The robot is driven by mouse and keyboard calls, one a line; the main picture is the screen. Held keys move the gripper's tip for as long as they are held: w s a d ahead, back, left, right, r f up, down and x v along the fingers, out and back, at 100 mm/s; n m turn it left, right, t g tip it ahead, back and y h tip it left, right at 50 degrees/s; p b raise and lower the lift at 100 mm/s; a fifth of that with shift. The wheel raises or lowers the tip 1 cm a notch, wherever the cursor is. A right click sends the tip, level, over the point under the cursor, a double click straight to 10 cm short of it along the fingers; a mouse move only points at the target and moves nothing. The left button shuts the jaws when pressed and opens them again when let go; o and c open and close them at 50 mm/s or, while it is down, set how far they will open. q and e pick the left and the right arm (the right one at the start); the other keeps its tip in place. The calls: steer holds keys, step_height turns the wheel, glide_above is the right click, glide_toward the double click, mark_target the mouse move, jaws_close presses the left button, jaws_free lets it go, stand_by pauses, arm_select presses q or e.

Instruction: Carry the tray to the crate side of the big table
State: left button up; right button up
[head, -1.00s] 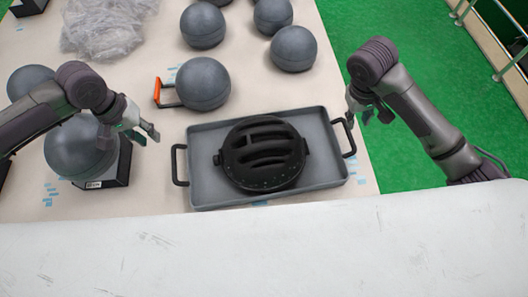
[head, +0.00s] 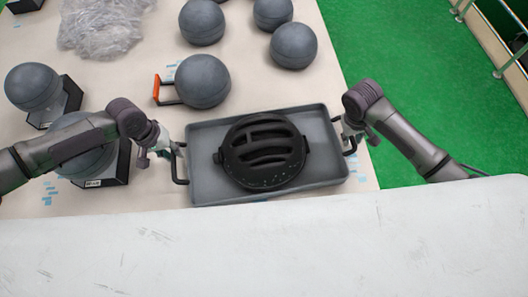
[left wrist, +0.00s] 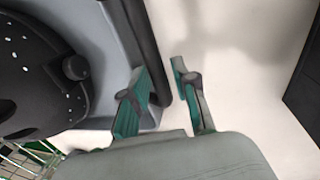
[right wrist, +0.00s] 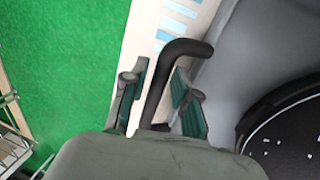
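The grey tray (head: 210,182) lies on the big table, with a round black slotted object (head: 262,152) in it. My left gripper (head: 161,154) is at the tray's left handle (head: 180,170). In the left wrist view its fingers (left wrist: 162,98) are open, with the dark handle bar (left wrist: 165,70) running down between them. My right gripper (head: 350,135) is at the tray's right handle (head: 353,145). In the right wrist view its fingers (right wrist: 158,95) are apart on either side of the black handle (right wrist: 172,65). Contact with the handles cannot be told.
Several grey balls (head: 204,82) stand behind and left of the tray, some on black bases. An orange-handled item (head: 157,89) is behind the tray. Clear plastic wrap (head: 105,25) lies at the back left. Green floor (head: 410,60) is right of the table.

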arm_select(q)
steer(key=shift+d+f, duration=0.1)
steer(key=shift+f, duration=0.3)
arm_select(e)
steer(key=shift+f, duration=0.4)
arm_select(q)
jaws_close()
arm_select(e)
steer(key=c, duration=0.5)
jaws_close()
arm_select(q)
steer(key=shift+r, duration=0.1)
arm_select(e)
steer(key=shift+r, duration=0.1)
